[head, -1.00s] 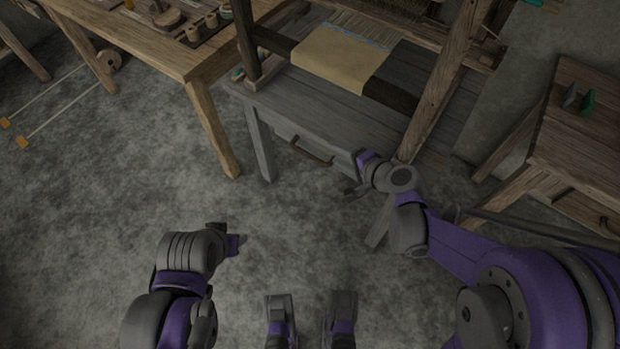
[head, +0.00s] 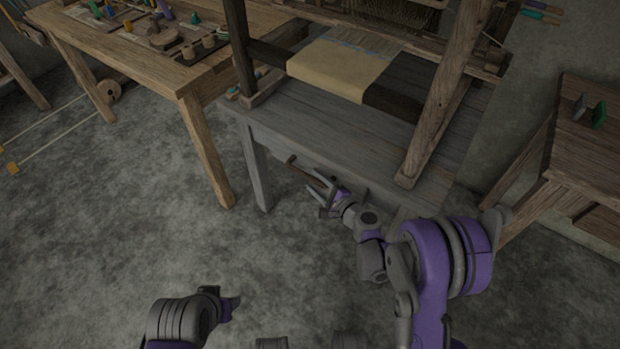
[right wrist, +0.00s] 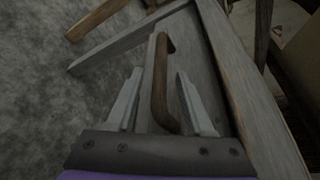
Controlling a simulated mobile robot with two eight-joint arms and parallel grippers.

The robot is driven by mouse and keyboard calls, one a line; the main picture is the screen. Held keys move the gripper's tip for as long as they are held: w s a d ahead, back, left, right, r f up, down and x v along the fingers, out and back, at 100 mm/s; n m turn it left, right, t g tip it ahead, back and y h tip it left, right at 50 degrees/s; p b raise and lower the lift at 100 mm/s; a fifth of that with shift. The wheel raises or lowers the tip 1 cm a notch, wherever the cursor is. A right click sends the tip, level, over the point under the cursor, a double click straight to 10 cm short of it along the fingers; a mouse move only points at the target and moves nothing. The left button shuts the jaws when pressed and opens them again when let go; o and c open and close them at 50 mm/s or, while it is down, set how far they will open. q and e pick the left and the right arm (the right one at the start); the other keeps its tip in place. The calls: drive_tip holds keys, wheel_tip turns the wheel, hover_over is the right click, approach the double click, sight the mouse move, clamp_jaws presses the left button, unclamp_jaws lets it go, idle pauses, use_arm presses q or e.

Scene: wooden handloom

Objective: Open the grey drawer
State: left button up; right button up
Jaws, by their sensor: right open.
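The grey drawer (head: 312,160) sits under the top of the grey loom table, its front looking about flush with the frame. Its long brown handle (head: 304,171) runs along the front; its right part is behind my right gripper. My right gripper (head: 322,190) is open at the handle. In the right wrist view, the handle (right wrist: 161,82) lies between the spread fingers of my right gripper (right wrist: 158,88), with a gap on each side. My left gripper (head: 230,304) is low at the left, away from the drawer; its fingers are unclear.
The grey table (head: 350,122) carries the loom's posts and a cream cloth (head: 325,66). A wooden workbench (head: 165,75) with tools stands at the left; its near leg is left of the drawer. The floor before the drawer is clear.

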drive_tip(key=shift+x, duration=1.55)
drive_tip(key=shift+c, duration=0.2)
clamp_jaws()
